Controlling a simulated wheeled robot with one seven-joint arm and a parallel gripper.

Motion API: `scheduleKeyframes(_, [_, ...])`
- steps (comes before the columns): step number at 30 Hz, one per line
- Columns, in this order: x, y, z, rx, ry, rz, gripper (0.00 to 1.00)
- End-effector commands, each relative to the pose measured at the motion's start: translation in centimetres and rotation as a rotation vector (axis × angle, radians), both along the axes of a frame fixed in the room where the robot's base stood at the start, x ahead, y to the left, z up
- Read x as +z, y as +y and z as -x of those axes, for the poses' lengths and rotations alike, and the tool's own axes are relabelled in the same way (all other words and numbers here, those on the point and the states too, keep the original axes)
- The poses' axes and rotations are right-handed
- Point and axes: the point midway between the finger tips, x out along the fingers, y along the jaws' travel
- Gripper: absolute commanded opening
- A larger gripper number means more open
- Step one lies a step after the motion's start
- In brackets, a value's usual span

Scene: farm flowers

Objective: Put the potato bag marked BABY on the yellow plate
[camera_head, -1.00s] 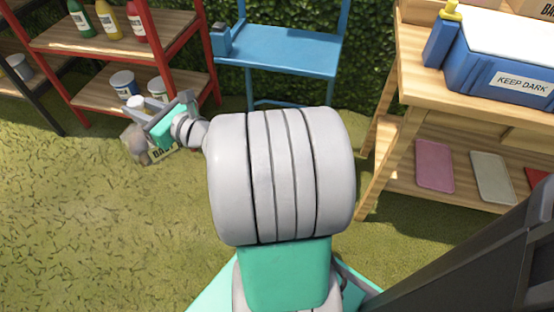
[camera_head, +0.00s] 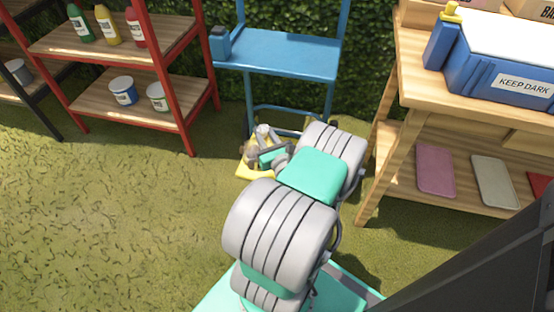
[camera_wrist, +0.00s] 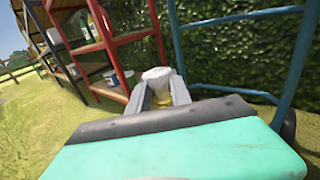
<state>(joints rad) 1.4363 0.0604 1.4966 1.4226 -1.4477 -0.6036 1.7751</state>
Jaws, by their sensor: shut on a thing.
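My gripper (camera_head: 258,151) is low over the grass in front of the blue chair-like stand, shut on a small brownish-grey bag (camera_head: 248,153), mostly hidden by the gripper. Its label cannot be read now. The yellow plate (camera_head: 243,174) lies on the grass below the gripper, partly covered. I cannot tell whether the bag touches the plate. In the wrist view, the grey fingers (camera_wrist: 160,95) close around a pale, whitish top of the held thing (camera_wrist: 157,74), with a patch of yellow showing between them.
The blue stand (camera_head: 280,55) is just behind the gripper, its legs close by. A red shelf (camera_head: 182,80) with bottles and tubs stands left. A wooden table (camera_head: 425,90) with a blue KEEP DARK box (camera_head: 500,70) stands right. Open grass lies front left.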

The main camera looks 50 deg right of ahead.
Motion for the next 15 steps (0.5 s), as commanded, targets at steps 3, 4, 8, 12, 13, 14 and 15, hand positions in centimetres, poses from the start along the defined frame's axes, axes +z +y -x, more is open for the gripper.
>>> scheduleKeyframes(3, [-2.4, -2.7, 2.4, -0.076, -0.001, -0.002, 0.0])
scheduleKeyframes(4, [-2.8, -3.3, 2.9, -0.092, 0.0, -0.001, 0.0])
scheduleKeyframes(8, [-4.0, -5.9, 4.8, -0.152, -0.001, 0.002, 0.0])
scheduleKeyframes(12, [-4.2, -8.8, 6.3, -0.2, -0.004, 0.004, 0.0])
scheduleKeyframes(13, [-4.1, -9.3, 6.5, -0.208, -0.005, 0.005, 0.0])
scheduleKeyframes(14, [-3.9, -9.8, 6.7, -0.215, -0.006, 0.006, 0.0])
scheduleKeyframes(15, [-3.8, -10.3, 6.9, -0.223, -0.006, 0.005, 0.0])
